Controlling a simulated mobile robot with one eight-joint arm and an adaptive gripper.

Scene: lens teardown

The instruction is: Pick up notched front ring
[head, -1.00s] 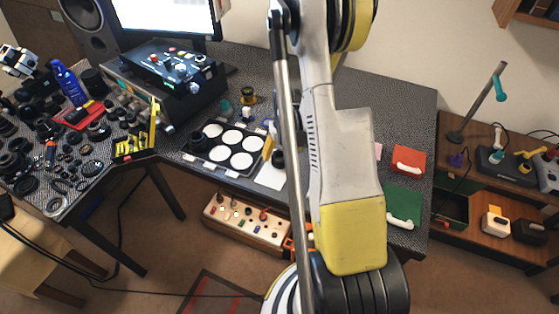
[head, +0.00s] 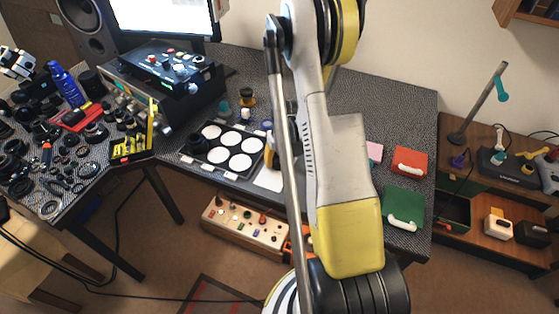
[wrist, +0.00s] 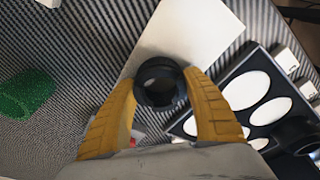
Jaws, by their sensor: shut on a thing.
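My gripper (wrist: 160,80) shows in the wrist view with its two yellow fingers closed on the sides of a black ring (wrist: 158,69), which I take for the notched front ring. Its round opening faces the camera; I cannot make out a notch. The ring is seen over the edge of a white sheet (wrist: 190,30), and its height above the table is hard to tell. In the head view my arm covers most of the gripper and I cannot make out the ring.
A black tray with white discs (wrist: 248,91) lies beside the gripper, with a dark round part (wrist: 295,135) on it. A green item (wrist: 25,92) lies at the left. In the head view, green (head: 403,204) and red (head: 409,159) boxes stand right of my arm.

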